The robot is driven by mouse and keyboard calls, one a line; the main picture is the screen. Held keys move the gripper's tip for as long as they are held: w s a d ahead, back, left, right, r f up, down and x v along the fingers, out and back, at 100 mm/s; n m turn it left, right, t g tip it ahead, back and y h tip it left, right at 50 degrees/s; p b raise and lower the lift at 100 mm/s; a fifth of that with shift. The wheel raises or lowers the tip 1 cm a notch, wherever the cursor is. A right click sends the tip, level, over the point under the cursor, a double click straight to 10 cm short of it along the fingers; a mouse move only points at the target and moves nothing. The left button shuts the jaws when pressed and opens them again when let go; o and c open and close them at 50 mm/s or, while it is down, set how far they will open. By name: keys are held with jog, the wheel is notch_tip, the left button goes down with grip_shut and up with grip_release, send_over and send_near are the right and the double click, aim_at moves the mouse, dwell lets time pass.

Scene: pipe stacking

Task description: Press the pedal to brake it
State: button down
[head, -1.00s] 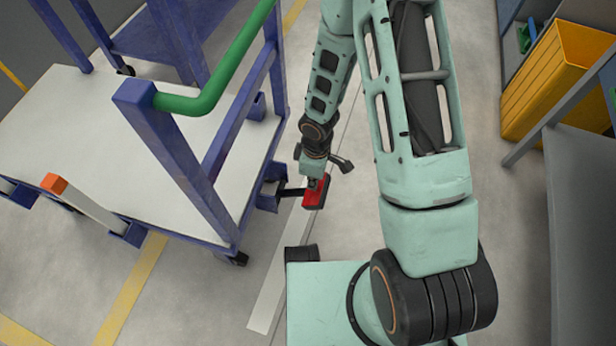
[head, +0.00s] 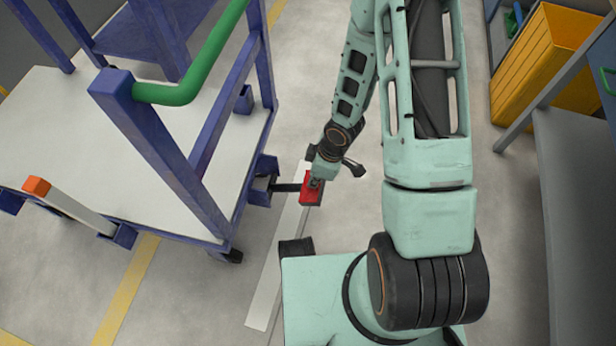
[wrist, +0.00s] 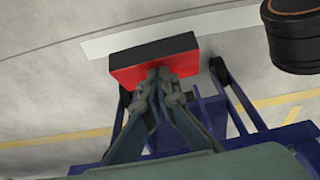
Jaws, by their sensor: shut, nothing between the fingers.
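The red pedal (head: 311,190) sticks out on a dark arm from the lower frame of the blue cart, near the floor. In the wrist view the pedal (wrist: 155,62) is a red block with a dark top face. My gripper (head: 315,181) is directly over the pedal, with its fingers closed together. In the wrist view the shut fingertips (wrist: 158,72) overlap the pedal's red face and appear to touch it. Whether they press it down cannot be told.
The blue cart (head: 165,148) with a white deck and green handle (head: 185,95) stands at left. A yellow bin (head: 545,65) and a grey bench (head: 580,200) stand at right. Open floor lies between, with a white strip (head: 275,270) beneath the pedal.

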jog(key=d+f+y, duration=0.1)
jog(key=f, duration=0.1)
jog(key=d+f+y, duration=0.1)
jog(key=s+d+f+t+y, duration=0.1)
jog(key=f+y, duration=0.1)
jog(key=shift+f+b, duration=0.35)
jog(key=shift+s+d+f+b, duration=0.15)
jog(key=shift+f+b, duration=0.35)
jog(key=shift+f, duration=0.75)
jog(key=shift+w+d+f+b, duration=0.1)
jog(key=shift+d+f+b, duration=0.3)
jog(key=shift+f, duration=0.8)
jog(key=shift+a+f, duration=0.1)
jog(key=shift+f, duration=0.05)
